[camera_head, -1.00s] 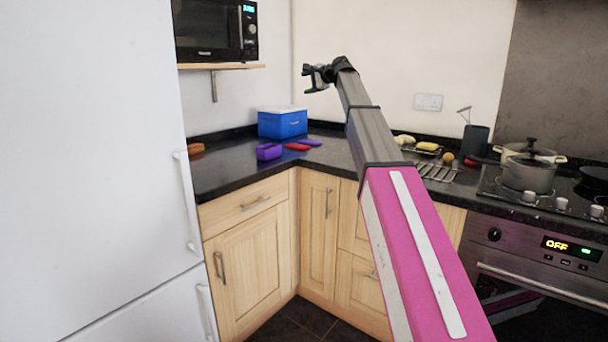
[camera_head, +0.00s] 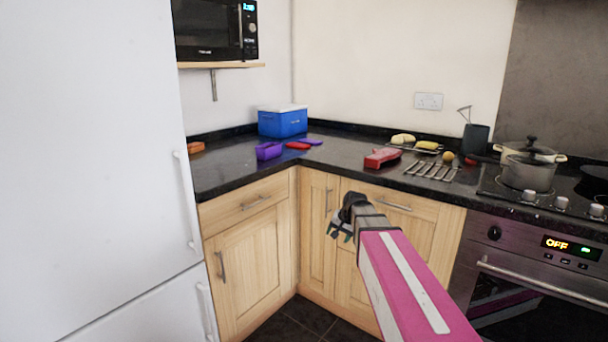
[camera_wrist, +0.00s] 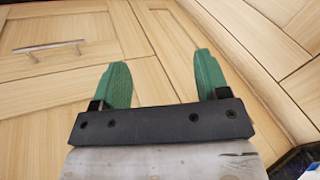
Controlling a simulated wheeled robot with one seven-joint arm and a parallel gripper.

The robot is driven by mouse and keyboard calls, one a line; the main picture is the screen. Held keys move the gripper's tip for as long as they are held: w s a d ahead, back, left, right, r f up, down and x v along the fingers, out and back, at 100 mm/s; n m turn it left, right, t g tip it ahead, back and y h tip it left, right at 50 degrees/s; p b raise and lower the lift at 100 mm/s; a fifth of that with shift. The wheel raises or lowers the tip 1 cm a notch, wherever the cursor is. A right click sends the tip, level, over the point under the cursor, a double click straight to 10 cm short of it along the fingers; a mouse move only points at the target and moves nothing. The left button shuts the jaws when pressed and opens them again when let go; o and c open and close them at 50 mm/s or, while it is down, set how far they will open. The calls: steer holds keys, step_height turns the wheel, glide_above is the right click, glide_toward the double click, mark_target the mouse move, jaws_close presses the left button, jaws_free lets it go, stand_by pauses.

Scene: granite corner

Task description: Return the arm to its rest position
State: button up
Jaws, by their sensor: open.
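My gripper (camera_head: 340,228) hangs in front of the wooden cabinet doors, below the counter's front edge. Its two green fingers also show in the wrist view (camera_wrist: 163,82), spread apart with nothing between them. My arm comes up from the lower right in the body camera view and looks retracted. In the wrist view, cabinet fronts and a metal handle (camera_wrist: 47,46) lie beyond the fingers.
The dark counter (camera_head: 225,172) holds a blue box (camera_head: 283,124), a purple container (camera_head: 269,151), a red object (camera_head: 382,158) and a metal rack (camera_head: 433,171). Pots (camera_head: 528,173) stand on the hob at right, above the oven. A white fridge (camera_head: 90,150) stands at left.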

steer(key=s+d+f+n+g+h, duration=0.1)
steer(key=s+d+f, duration=0.2)
steer(key=s+f, duration=0.3)
steer(key=s+d+f+n+g+h, duration=0.2)
steer(key=s+f, duration=0.4)
steer(key=s, duration=0.8)
steer(key=shift+s+d+f+n, duration=0.3)
steer(key=shift+d+f, duration=0.1)
